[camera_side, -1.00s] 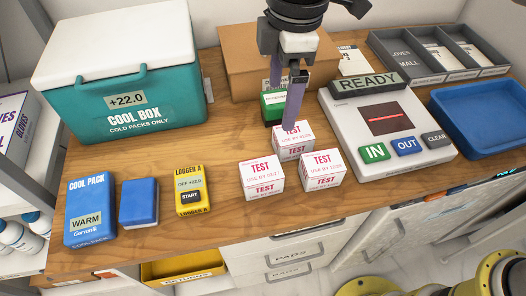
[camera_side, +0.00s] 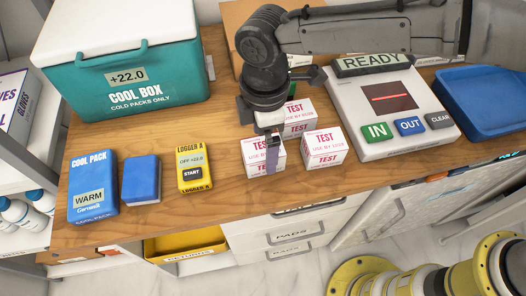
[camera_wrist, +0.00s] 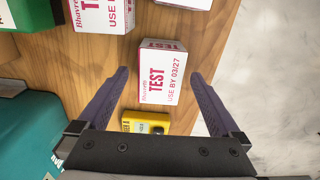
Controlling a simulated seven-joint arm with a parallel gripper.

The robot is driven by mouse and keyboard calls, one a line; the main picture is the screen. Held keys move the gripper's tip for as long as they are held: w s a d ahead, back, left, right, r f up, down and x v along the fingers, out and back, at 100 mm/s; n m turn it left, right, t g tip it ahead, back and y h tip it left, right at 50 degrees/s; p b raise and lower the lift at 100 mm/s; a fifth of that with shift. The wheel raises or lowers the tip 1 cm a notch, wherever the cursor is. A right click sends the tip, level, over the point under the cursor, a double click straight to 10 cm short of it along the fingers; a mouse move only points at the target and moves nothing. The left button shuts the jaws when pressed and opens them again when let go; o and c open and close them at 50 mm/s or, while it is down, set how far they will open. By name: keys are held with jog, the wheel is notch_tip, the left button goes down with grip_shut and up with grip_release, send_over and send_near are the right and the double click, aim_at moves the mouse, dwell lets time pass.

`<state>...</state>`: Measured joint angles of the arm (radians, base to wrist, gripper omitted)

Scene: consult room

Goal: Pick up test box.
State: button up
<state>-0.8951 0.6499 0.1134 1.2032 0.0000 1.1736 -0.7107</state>
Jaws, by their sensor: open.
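Three white test boxes with pink and red print stand on the wooden table. The front left test box (camera_side: 251,151) is partly hidden by my gripper (camera_side: 268,150), whose finger shows in front of it. In the wrist view the same test box (camera_wrist: 162,72), marked use by 03/27, lies between the two spread fingers of my gripper (camera_wrist: 158,82), with a gap on each side. My gripper is open and holds nothing. The right test box (camera_side: 324,148) and the back test box (camera_side: 299,118) stand close by.
A yellow logger (camera_side: 193,167), a small blue block (camera_side: 140,180) and a blue cool pack (camera_side: 92,186) stand to the left. The teal cool box (camera_side: 130,85) is behind them. A reader panel (camera_side: 350,100) and blue tray (camera_side: 485,100) are at right. The front table edge is near.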

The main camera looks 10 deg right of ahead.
aim_at(263, 147)
jog(key=shift+a+f, duration=0.1)
jog(key=shift+f, duration=1.85)
jog(key=shift+r, duration=0.1)
jog(key=c, duration=1.5)
